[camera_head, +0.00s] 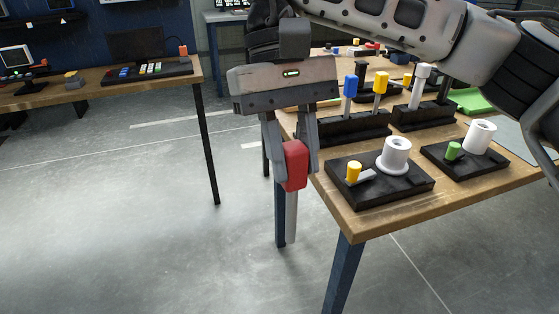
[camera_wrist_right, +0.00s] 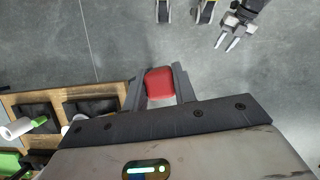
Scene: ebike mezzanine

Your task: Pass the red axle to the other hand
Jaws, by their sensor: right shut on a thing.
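The red axle (camera_head: 295,172) has a thick red head and a grey shaft pointing straight down. My right gripper (camera_head: 291,160) is shut on the red head, with one finger on each side. It holds the axle in the air, just off the near left edge of the wooden table. In the right wrist view the red head (camera_wrist_right: 160,83) sits between the fingers, and the shaft is hidden. My left gripper (camera_wrist_right: 228,41) shows at the top right of that view, empty and apart from the axle, its two fingers parted. It is not in the head view.
The wooden table (camera_head: 362,226) on the right bears black blocks with blue, yellow, white and green pegs and white cylinders. Another table (camera_head: 103,82) with a keypad stands at the back left. The grey floor at left is clear.

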